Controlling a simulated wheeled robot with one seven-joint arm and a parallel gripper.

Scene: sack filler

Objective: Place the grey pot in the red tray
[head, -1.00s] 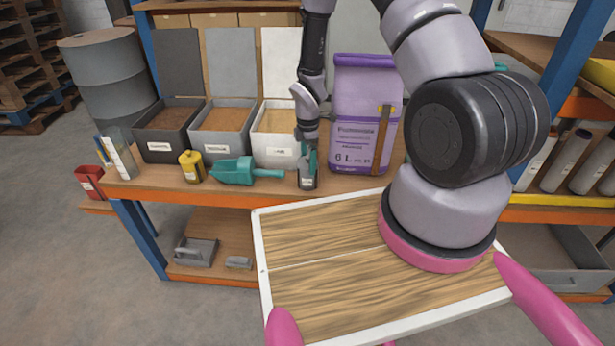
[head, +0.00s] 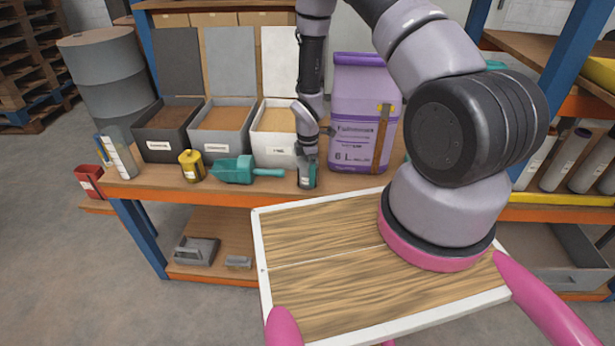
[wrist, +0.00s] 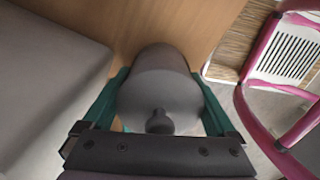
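The grey pot (head: 307,183) stands on the wooden bench, in front of the pale bin and left of the purple sack. It has a white label. In the wrist view the grey pot (wrist: 165,95) shows from above, with a dark knob on its lid. My gripper (head: 308,172) is down around the pot, with one teal finger on each side. In the wrist view the fingers lie close along its sides; I cannot tell whether they press on it. The red tray (head: 89,181) is at the far left, beside the bench end on a low ledge, and carries a label.
Three open bins (head: 222,128) line the back. The purple sack (head: 362,120) is close on the right.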

